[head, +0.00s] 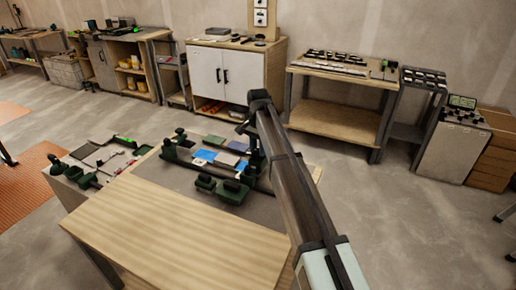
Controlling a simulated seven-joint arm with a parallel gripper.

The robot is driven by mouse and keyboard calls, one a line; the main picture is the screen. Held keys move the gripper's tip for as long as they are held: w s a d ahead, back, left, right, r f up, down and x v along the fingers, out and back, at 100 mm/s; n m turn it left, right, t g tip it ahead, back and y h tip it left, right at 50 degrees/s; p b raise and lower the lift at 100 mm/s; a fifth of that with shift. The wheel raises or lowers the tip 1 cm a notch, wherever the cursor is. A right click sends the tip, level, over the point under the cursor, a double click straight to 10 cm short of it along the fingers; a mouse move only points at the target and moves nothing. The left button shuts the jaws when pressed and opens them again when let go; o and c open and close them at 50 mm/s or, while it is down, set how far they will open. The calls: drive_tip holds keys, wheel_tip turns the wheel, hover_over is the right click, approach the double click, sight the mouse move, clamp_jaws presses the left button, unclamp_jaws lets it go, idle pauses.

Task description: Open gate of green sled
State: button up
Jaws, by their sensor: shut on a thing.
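The green sled (178,156) is a dark green fixture on the grey mat of the near work table. Blue and grey tiles (228,159) lie in and around it. My arm reaches in from the lower right, and my gripper (248,172) points down at the sled's right end. It is shut on a dark green part there. The part is small and mostly hidden by my wrist, so I cannot tell whether the gate stands open or closed. Two low dark green blocks (231,191) sit on the mat in front of the sled.
The wooden front of the work table (150,225) is clear. A side stand with tools and grey plates (98,158) adjoins its left. A white cabinet (222,75), a wooden bench (335,112) and other benches stand along the wall, with open floor between.

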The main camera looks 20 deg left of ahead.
sight(258, 150)
drive_tip(key=shift+m, duration=0.6)
drive_tip(key=o, duration=1.1)
drive_tip(key=shift+c, duration=0.2)
drive_tip(key=shift+r, duration=0.1)
wheel_tip(258, 150, up, 14)
drive_tip(key=shift+f, duration=0.2)
drive_tip(key=shift+w+d, duration=0.1)
